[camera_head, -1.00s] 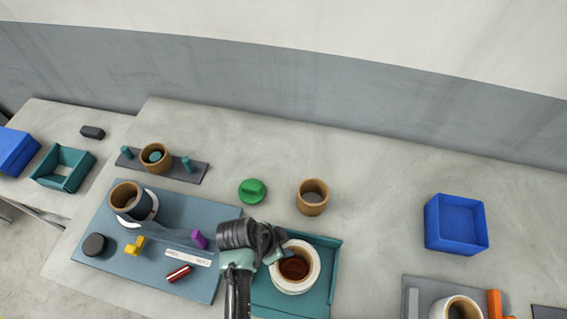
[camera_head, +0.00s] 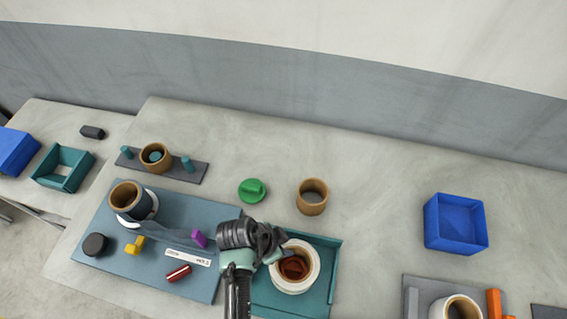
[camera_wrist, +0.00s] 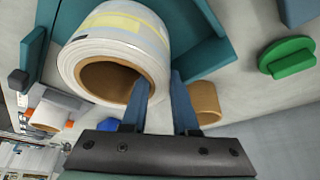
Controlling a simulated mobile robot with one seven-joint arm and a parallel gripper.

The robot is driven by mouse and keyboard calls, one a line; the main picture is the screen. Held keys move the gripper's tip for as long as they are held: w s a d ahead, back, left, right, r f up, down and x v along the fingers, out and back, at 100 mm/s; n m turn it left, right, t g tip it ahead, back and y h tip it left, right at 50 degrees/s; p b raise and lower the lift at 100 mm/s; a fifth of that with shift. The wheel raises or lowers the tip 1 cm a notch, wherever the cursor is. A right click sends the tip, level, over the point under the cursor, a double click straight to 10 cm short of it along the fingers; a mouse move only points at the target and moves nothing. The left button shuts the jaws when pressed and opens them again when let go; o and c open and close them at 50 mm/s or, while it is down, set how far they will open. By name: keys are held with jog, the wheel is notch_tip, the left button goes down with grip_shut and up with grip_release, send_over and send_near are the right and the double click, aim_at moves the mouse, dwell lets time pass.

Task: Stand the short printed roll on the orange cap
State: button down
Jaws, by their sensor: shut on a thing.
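A short white roll with a brown core (camera_head: 315,277) is over the teal tray in the head view. In the wrist view the printed roll (camera_wrist: 125,22) is large, with a pale yellow band on its side. My gripper (camera_head: 277,250) is shut on its wall; in the wrist view my gripper (camera_wrist: 160,100) has one finger inside the core and one outside. The roll's underside is hidden, so I cannot tell whether it touches the tray. Orange pieces (camera_head: 494,303) show at the lower right edge, cut off by the frame; I cannot tell which is the cap.
The teal tray (camera_head: 335,262) has raised walls. A blue-grey board (camera_head: 205,288) with a dark roll and small blocks lies left. A green knob (camera_head: 252,191), a brown ring (camera_head: 312,208) and a blue bin (camera_head: 432,222) stand behind. Another white roll (camera_head: 438,312) is lower right.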

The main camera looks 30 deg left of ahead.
jog(key=shift+f+b, duration=0.4)
jog(key=shift+f, duration=0.1)
jog(key=c, duration=1)
grip_release()
jog(key=shift+o, duration=0.2)
jog(key=p+v, duration=1)
jog(key=v, duration=0.1)
